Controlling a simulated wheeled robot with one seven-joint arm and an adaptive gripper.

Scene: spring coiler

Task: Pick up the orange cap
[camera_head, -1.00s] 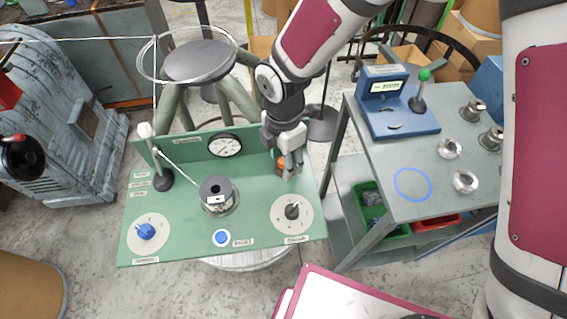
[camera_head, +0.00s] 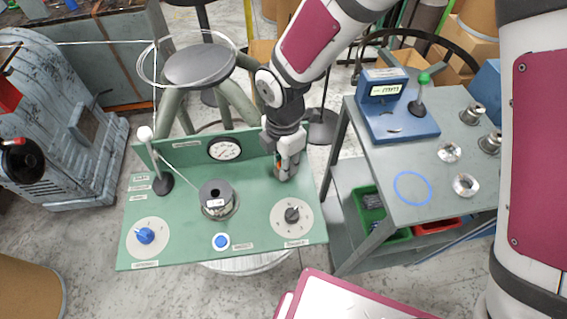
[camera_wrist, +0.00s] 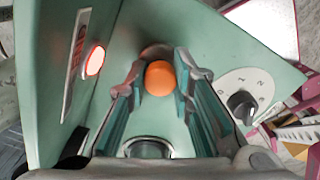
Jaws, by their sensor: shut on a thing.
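The orange cap (camera_wrist: 160,78) shows in the wrist view as a round orange top between my two fingers. My gripper (camera_head: 286,172) points down over the right rear part of the green console panel (camera_head: 250,188), and its fingers are closed on the cap's sides. In the head view only a sliver of orange (camera_head: 279,162) shows, as the fingers hide the rest. A dark brownish round part (camera_wrist: 157,51) is just behind the cap. I cannot tell whether the cap is clear of the panel.
A spool (camera_head: 217,197) stands mid-panel. A grey side table (camera_head: 445,180) with metal parts is to the right.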

